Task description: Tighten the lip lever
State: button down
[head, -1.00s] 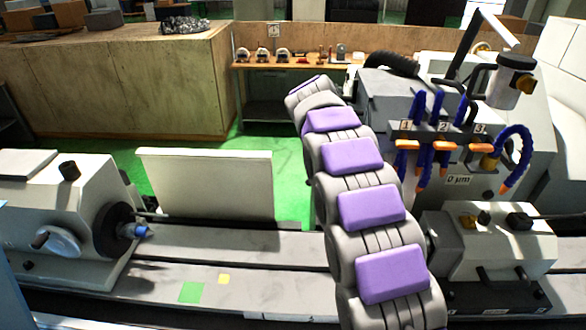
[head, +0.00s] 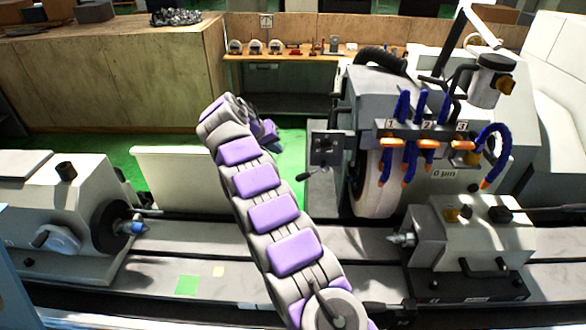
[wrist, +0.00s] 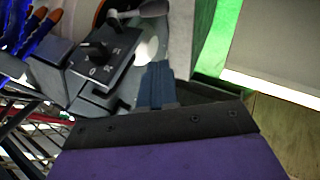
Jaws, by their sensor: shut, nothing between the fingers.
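A dark lever with a rounded handle (head: 304,177) sticks out to the left below a small black control box (head: 327,148) in front of the grinding wheel. I cannot tell for certain that this is the lip lever. In the wrist view, a grey-ended handle (wrist: 150,8) shows at the top, beyond the box's dark panel (wrist: 95,58) with its knob and markings. My gripper's blue fingers (wrist: 157,84) are shut and empty, just right of the panel and below the handle, with no clear contact.
The white grinding wheel (head: 372,188) stands behind the box, with blue coolant hoses (head: 410,150) to its right. The tailstock (head: 475,240) is at the right and the workhead (head: 65,215) at the left. A pale upright panel (head: 180,178) stands left of my arm.

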jog(key=p, duration=0.1)
send_over(297, 177)
jog(key=a, duration=0.1)
jog(key=shift+f, duration=4.6)
jog(key=shift+d+f, duration=0.35)
jog(key=shift+f, duration=0.5)
jog(key=shift+f, duration=0.1)
